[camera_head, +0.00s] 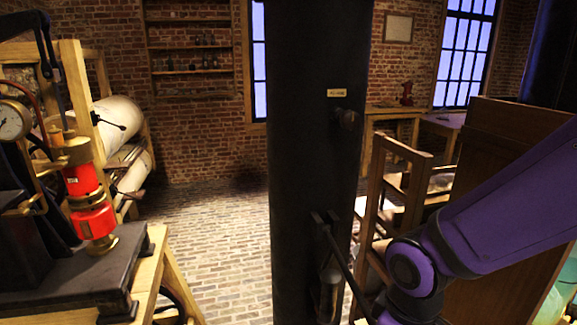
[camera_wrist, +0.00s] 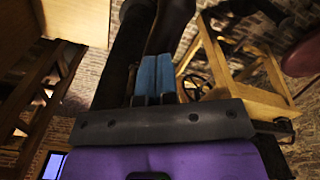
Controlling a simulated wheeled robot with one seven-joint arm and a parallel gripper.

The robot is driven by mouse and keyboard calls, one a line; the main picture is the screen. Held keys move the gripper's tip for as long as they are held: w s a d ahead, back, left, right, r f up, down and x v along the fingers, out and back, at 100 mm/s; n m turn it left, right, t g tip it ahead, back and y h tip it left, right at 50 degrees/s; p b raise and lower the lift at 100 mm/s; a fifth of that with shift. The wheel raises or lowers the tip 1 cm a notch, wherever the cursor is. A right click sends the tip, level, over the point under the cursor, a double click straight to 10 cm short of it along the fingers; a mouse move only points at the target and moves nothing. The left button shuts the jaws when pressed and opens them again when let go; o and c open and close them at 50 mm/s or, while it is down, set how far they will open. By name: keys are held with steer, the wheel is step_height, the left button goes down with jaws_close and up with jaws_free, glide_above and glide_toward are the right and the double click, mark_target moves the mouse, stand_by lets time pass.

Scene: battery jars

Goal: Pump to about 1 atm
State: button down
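A brass-rimmed gauge (camera_head: 12,120) with a white dial is cut by the left edge of the head view; its reading is too small to tell. Next to it stands a red cylinder (camera_head: 88,205) with brass fittings on a dark base. A black lever rod (camera_head: 342,258) slants down across the front of a dark column, with a small upright cylinder (camera_head: 329,290) below; I cannot tell which is the pump. In the wrist view my gripper's blue fingertips (camera_wrist: 154,75) are side by side, with nothing visible between them. The head view does not show the fingers.
The thick dark column (camera_head: 307,120) fills the middle. A wooden frame (camera_head: 376,200) and a brown cabinet (camera_head: 508,150) stand to its right, close to my purple arm. Wooden stands are at left. Brick floor (camera_head: 220,225) is clear between the left bench and the column.

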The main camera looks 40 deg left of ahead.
step_height(320, 180, up, 14)
steer(key=shift+r, duration=0.15)
stand_by(0.4)
stand_by(2.5)
steer(key=shift+r, duration=0.15)
step_height(320, 180, up, 4)
steer(key=shift+f, duration=0.1)
stand_by(0.5)
